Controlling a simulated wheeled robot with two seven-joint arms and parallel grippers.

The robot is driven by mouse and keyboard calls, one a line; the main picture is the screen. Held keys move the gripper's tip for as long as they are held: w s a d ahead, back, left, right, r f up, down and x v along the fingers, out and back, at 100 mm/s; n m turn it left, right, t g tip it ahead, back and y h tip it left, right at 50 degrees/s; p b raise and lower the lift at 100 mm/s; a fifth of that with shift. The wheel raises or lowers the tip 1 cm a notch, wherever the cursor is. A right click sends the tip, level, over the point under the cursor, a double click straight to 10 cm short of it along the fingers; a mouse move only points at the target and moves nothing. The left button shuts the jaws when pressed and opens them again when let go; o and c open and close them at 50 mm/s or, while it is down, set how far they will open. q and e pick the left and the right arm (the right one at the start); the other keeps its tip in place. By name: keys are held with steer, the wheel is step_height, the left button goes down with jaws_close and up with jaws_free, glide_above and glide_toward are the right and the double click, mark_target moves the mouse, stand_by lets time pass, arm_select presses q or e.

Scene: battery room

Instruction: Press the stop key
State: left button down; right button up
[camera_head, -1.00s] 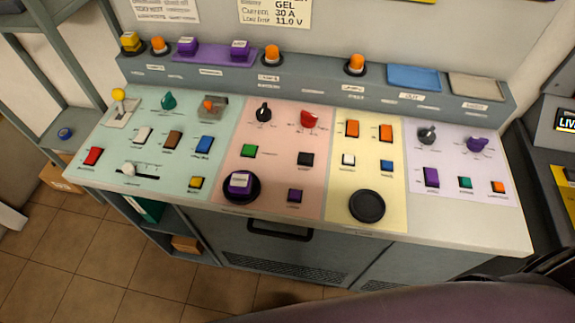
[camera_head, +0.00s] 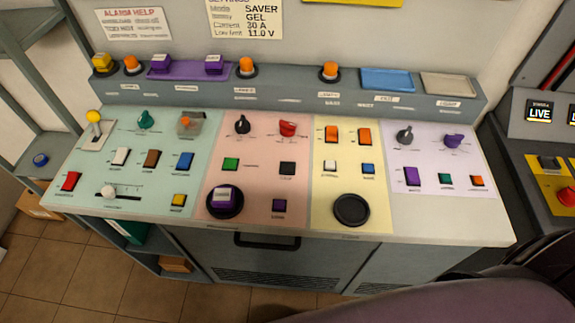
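A control desk (camera_head: 440,225) with several coloured keys fills the middle of the view. Its labels are too small to read, so I cannot tell which is the stop key. The green panel has a red key (camera_head: 71,181), white, brown, blue and yellow keys. The yellow panel has two orange keys (camera_head: 331,134), a white key and a blue key. The lilac panel has purple, teal and orange keys (camera_head: 477,180). Neither gripper is in view.
A round black holder with a purple block (camera_head: 226,195) and an empty black round dish (camera_head: 351,210) sit near the desk's front edge. Knobs and a yellow-topped lever (camera_head: 94,117) stand among the keys. Another console with a LIVE display (camera_head: 539,112) is at right; shelving is at left.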

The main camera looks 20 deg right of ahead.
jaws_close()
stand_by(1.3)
